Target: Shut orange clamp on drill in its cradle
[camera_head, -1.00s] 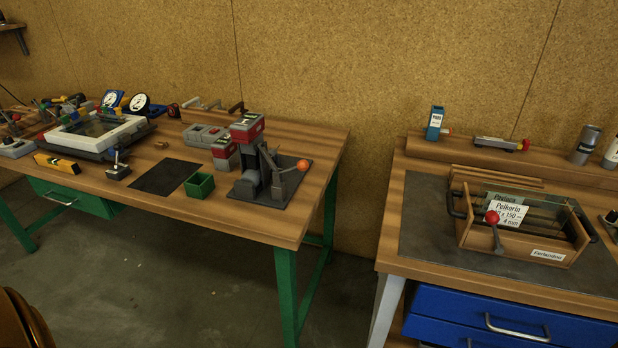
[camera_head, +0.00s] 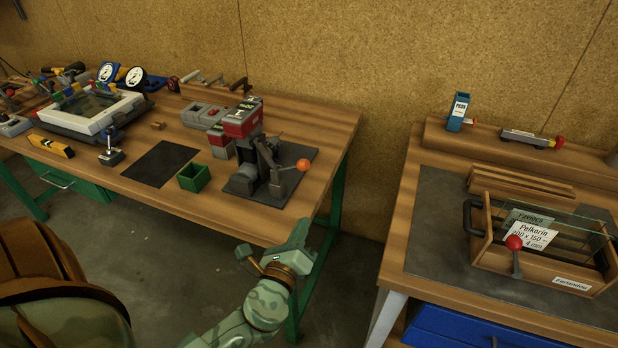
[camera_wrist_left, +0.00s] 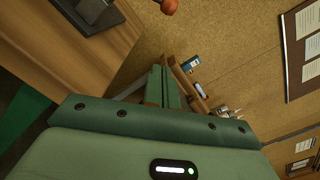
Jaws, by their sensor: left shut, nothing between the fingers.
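The drill (camera_head: 243,118), red and grey, sits in a grey cradle (camera_head: 245,180) on a dark plate near the right end of the left bench. The clamp's orange ball knob (camera_head: 303,165) sticks out to the right on a grey lever. I cannot tell whether the clamp grips the drill. My left gripper (camera_head: 301,232) is shut and empty, in front of the bench edge, below and apart from the knob. In the left wrist view the gripper (camera_wrist_left: 165,82) points away, and the orange knob (camera_wrist_left: 169,5) shows at the top edge. My right gripper is not in view.
A green open box (camera_head: 194,178) and a black mat (camera_head: 160,164) lie left of the cradle. A second bench at right holds a wooden glass frame (camera_head: 572,285) with a red-knobbed lever (camera_head: 514,243). A floor gap separates the benches.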

